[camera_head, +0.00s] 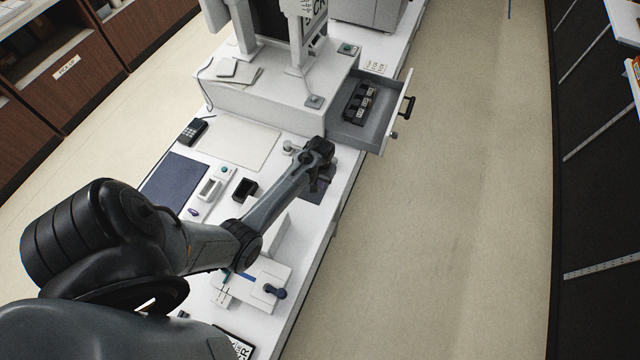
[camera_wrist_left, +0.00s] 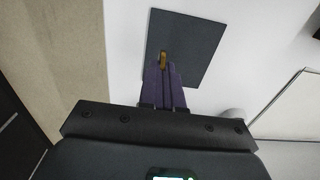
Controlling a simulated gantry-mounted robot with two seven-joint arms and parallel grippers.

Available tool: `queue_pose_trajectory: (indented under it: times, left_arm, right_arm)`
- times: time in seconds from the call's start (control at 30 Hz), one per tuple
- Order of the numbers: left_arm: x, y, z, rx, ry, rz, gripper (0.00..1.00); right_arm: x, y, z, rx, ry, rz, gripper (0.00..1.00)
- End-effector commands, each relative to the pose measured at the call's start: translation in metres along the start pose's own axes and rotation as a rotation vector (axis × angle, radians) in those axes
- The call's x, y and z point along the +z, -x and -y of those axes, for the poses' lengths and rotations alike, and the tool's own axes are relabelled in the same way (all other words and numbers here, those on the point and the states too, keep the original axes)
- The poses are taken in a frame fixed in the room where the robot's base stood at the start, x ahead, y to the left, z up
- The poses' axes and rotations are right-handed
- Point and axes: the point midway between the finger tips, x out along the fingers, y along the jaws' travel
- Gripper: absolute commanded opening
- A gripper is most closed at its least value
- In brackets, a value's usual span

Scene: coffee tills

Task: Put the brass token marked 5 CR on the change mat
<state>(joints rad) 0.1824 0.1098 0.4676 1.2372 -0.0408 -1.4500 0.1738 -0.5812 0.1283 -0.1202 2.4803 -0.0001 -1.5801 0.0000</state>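A brass token (camera_wrist_left: 163,60) shows edge-on between the purple fingertips of my left gripper (camera_wrist_left: 163,66) in the left wrist view. The fingers are close together and shut on it. Its marking cannot be read. A dark grey square mat (camera_wrist_left: 193,42) lies on the white counter beneath the fingertips; whether the token touches it I cannot tell. In the head view my left gripper (camera_head: 318,180) points down over the same mat (camera_head: 316,198) and hides part of it and the token. My right gripper is not in view.
An open drawer (camera_head: 378,138) with black cups juts out beyond the mat. A dark blue pad (camera_head: 172,183), a small black box (camera_head: 244,190) and a black keypad device (camera_head: 192,131) stand on the counter. The aisle floor right of the counter is clear.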

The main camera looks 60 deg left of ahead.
Motion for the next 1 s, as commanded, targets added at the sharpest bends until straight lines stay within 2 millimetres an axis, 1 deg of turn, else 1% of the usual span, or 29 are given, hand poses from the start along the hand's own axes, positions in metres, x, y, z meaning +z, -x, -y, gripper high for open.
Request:
queue_pose_trajectory:
  times: [0.1,0.2,0.63,0.7,0.8,1.0]
  left_arm:
    - [0.0,-0.014,0.0,0.0,0.0,0.002,0.0]
    - [0.0,-0.02,0.0,0.0,-0.001,0.0,0.0]
    - [0.0,-0.026,0.0,0.0,0.0,0.0,0.0]
    - [0.0,-0.025,0.0,0.0,0.0,-0.001,0.13]
    - [0.0,-0.025,0.0,0.0,0.0,0.0,0.28]
    - [0.0,-0.025,0.0,0.0,0.0,0.0,0.29]
  right_arm:
    - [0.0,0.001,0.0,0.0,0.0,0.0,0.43]
    - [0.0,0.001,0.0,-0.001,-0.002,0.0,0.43]
    - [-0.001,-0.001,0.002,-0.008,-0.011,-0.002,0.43]
    - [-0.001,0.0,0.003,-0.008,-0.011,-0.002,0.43]
    - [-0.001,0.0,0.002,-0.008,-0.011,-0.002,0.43]
    - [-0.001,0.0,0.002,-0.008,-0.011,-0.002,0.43]
